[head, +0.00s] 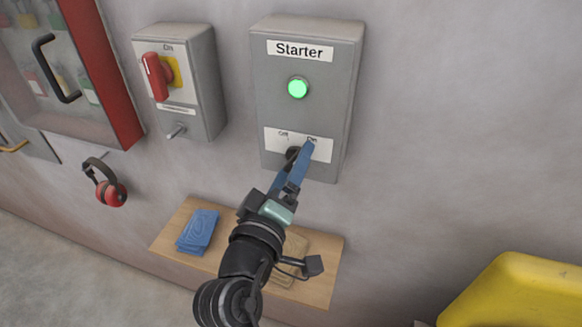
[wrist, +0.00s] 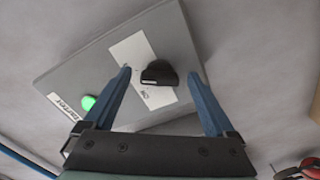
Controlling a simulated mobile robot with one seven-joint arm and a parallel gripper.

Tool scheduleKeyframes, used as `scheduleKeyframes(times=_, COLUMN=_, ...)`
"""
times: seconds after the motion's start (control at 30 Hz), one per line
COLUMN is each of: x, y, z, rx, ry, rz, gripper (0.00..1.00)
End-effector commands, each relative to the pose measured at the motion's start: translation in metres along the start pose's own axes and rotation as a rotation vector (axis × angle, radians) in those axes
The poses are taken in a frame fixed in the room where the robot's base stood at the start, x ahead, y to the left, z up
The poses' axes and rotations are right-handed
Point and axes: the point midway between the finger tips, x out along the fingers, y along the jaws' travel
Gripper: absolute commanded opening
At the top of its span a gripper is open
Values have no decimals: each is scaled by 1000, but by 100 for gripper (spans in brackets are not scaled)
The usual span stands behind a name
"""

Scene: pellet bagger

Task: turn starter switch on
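The grey Starter box (head: 346,98) is mounted on the wall, with a bright green lamp (head: 298,88) above a white Off/On plate (head: 322,149). The black starter switch (head: 291,152) sits on this plate and is mostly hidden by my fingers in the head view. In the wrist view the switch (wrist: 159,73) shows between my two blue fingers, with gaps on both sides. My gripper (head: 302,160) is open, its fingertips at the plate around the switch; it also shows in the wrist view (wrist: 160,74). I cannot tell which label the switch points to.
A grey box with a red rotary switch (head: 155,77) hangs left of the Starter box. A red-framed cabinet (head: 115,95) and red ear muffs (head: 110,191) are further left. A wooden shelf (head: 170,236) with blue cloths (head: 198,230) is below. A yellow object (head: 520,290) stands lower right.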

Motion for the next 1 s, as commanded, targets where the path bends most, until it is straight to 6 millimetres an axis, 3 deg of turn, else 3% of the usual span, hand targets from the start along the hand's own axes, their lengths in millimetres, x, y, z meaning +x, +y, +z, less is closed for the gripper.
scheduleKeyframes(times=0.23, x=-2, y=0, z=0, rx=-1, ry=1, rz=0, gripper=90)
scheduleKeyframes(times=0.37, x=-13, y=-2, z=0, rx=-1, ry=1, rz=-1, gripper=90)
scheduleKeyframes(times=0.8, x=-102, y=-3, z=1, rx=-1, ry=3, rz=-2, gripper=90)
scheduleKeyframes(times=1.0, x=-125, y=-2, z=0, rx=-1, ry=1, rz=-1, gripper=90)
